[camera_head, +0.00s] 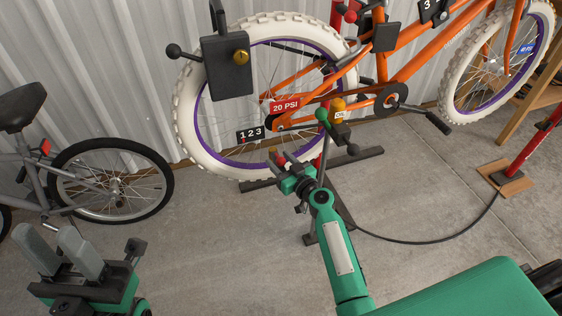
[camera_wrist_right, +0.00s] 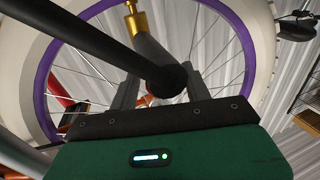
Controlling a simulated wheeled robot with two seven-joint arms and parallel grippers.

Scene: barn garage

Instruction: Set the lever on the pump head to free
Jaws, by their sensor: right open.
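A small dark fitting (camera_head: 341,131) with a green-ball lever (camera_head: 322,114), a black ball end (camera_head: 352,149) and a yellow labelled top (camera_head: 338,104) is beside the rear wheel (camera_head: 251,168); I cannot tell for certain that it is the pump head. My right gripper (camera_head: 283,167) is open, below and left of that fitting. In the right wrist view, a dark rod with a rounded end (camera_wrist_right: 168,80) crosses in front of the open right fingers (camera_wrist_right: 160,92). A brass piece (camera_wrist_right: 135,22) shows beyond; contact is unclear. My left gripper (camera_head: 62,252) is open and empty at the lower left.
A black box (camera_head: 228,72) with a brass knob and black ball handle is at the upper left of the orange bike (camera_head: 350,65). A black hose (camera_head: 430,241) runs along the floor to the red pump (camera_head: 540,135). A grey bike (camera_head: 60,175) stands left.

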